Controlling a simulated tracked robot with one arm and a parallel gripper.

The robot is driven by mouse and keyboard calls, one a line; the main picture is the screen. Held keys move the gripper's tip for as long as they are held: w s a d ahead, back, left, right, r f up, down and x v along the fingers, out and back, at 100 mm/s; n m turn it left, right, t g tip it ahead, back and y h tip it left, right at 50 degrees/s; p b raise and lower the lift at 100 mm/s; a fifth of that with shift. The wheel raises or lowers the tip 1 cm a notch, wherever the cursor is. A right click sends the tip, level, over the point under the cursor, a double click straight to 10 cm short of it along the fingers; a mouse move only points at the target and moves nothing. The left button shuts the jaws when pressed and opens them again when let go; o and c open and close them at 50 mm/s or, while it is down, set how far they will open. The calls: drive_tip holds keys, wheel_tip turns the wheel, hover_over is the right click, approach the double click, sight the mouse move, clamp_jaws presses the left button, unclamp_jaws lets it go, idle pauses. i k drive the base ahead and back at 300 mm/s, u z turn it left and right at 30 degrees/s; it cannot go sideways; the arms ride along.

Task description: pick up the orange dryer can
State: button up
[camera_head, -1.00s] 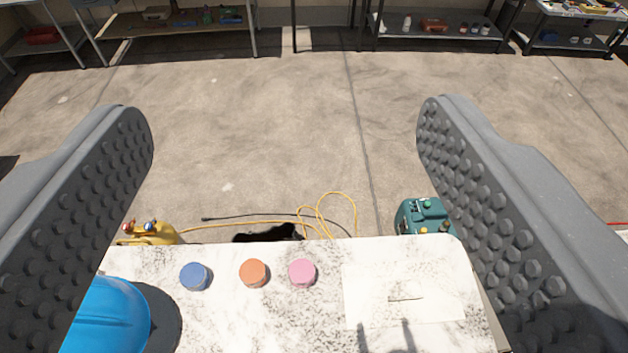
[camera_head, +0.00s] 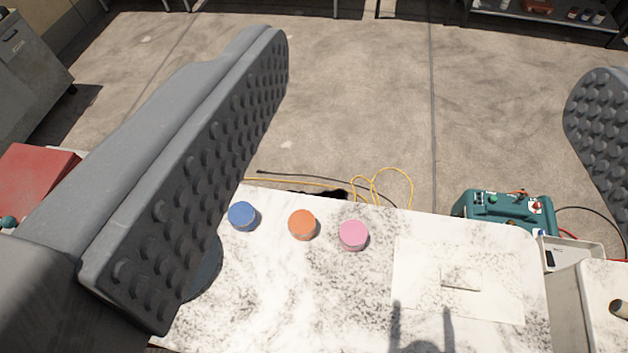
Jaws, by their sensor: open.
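The orange dryer can (camera_head: 302,225) stands on the white marbled table (camera_head: 300,300), between a blue can (camera_head: 242,216) on its left and a pink can (camera_head: 353,235) on its right. I see mostly the tops of the cans. My gripper (camera_head: 430,110) is open and empty. Its two studded fingers show large, the left one across the left of the view and the right one cut off at the right edge. The orange can is apart from both fingers, lower in the picture, nearer the left finger.
The blue and pink cans stand close on either side. A pale sheet with a small block (camera_head: 461,278) lies at the table's right. A teal machine (camera_head: 507,208) stands beyond the table's far edge, near a yellow hose (camera_head: 408,180). A red box (camera_head: 35,172) is at far left.

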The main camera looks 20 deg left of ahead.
sight(302, 225)
drive_tip(key=k, duration=0.5)
drive_tip(key=z, duration=0.6)
drive_tip(key=k, duration=1.1)
drive_tip(key=u, duration=0.65)
drive_tip(key=i, duration=1)
drive_tip(key=z, duration=0.05)
